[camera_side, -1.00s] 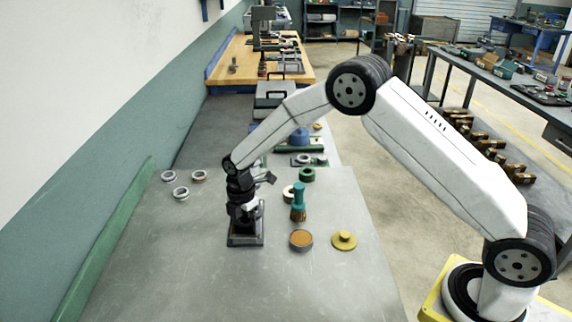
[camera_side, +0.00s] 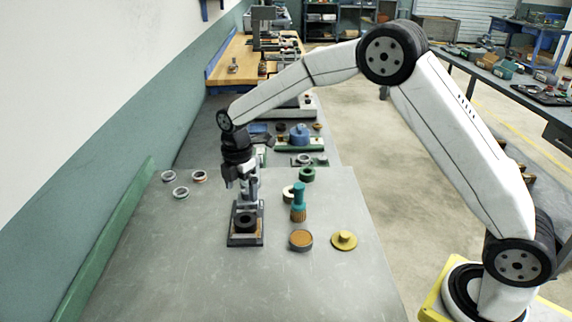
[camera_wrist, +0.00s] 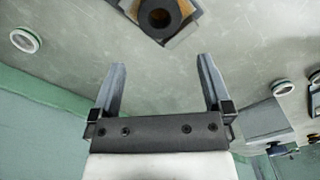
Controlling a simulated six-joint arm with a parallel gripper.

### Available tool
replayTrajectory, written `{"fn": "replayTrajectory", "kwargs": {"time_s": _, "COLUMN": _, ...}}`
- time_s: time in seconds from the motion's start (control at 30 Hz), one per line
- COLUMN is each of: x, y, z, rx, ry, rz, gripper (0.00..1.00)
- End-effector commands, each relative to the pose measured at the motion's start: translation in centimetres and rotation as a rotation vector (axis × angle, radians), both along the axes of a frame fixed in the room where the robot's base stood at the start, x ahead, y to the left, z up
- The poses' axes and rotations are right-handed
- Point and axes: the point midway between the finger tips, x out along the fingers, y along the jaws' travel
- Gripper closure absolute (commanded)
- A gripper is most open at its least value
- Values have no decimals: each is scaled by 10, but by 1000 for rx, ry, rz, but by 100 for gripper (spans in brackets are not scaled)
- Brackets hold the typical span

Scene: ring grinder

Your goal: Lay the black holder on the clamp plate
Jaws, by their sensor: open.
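The black holder (camera_side: 245,222), a thick dark ring, lies flat on the clamp plate (camera_side: 245,240), a dark rectangular plate with a brownish face, in the side view. The holder also shows at the top edge of the wrist view (camera_wrist: 160,32), cut off by the frame, with a brown centre in its hole. My gripper (camera_side: 248,195) is just above and behind the holder in the side view. In the wrist view my gripper (camera_wrist: 160,62) has its fingers wide apart with nothing between them, and the holder lies beyond the fingertips.
A teal-handled brush (camera_side: 298,203), a round tin with an orange-brown top (camera_side: 300,240) and a yellow knobbed disc (camera_side: 344,240) stand to the right. Several pale rings (camera_side: 181,192) lie at the left. The front of the grey table is clear.

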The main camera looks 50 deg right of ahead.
Motion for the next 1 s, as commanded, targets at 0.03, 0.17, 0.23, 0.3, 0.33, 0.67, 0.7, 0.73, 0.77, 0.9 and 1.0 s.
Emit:
{"fn": "replayTrajectory", "kwargs": {"time_s": 0.03, "x": 0, "y": 0, "z": 5, "rx": 0, "ry": -3, "rz": 0, "gripper": 0}}
{"fn": "replayTrajectory", "kwargs": {"time_s": 0.17, "x": 0, "y": 0, "z": 12, "rx": 0, "ry": -1, "rz": 0, "gripper": 0}}
{"fn": "replayTrajectory", "kwargs": {"time_s": 0.23, "x": 0, "y": 0, "z": 14, "rx": 0, "ry": -1, "rz": 0, "gripper": 0}}
{"fn": "replayTrajectory", "kwargs": {"time_s": 0.3, "x": 0, "y": 0, "z": 14, "rx": 0, "ry": -1, "rz": 0, "gripper": 0}}
{"fn": "replayTrajectory", "kwargs": {"time_s": 0.33, "x": 0, "y": 0, "z": 14, "rx": 0, "ry": 0, "rz": 0, "gripper": 0}}
{"fn": "replayTrajectory", "kwargs": {"time_s": 0.67, "x": 0, "y": 0, "z": 14, "rx": 0, "ry": 0, "rz": 0, "gripper": 0}}
{"fn": "replayTrajectory", "kwargs": {"time_s": 0.7, "x": 0, "y": 0, "z": 14, "rx": 0, "ry": 0, "rz": 0, "gripper": 0}}
{"fn": "replayTrajectory", "kwargs": {"time_s": 0.73, "x": 0, "y": 0, "z": 14, "rx": 0, "ry": 0, "rz": 0, "gripper": 0}}
{"fn": "replayTrajectory", "kwargs": {"time_s": 0.77, "x": 0, "y": 0, "z": 14, "rx": 0, "ry": 0, "rz": -1, "gripper": 0}}
{"fn": "replayTrajectory", "kwargs": {"time_s": 0.9, "x": -3, "y": -2, "z": 15, "rx": 0, "ry": -3, "rz": -27, "gripper": 0}}
{"fn": "replayTrajectory", "kwargs": {"time_s": 1.0, "x": -9, "y": -5, "z": 16, "rx": 2, "ry": -11, "rz": -80, "gripper": 0}}
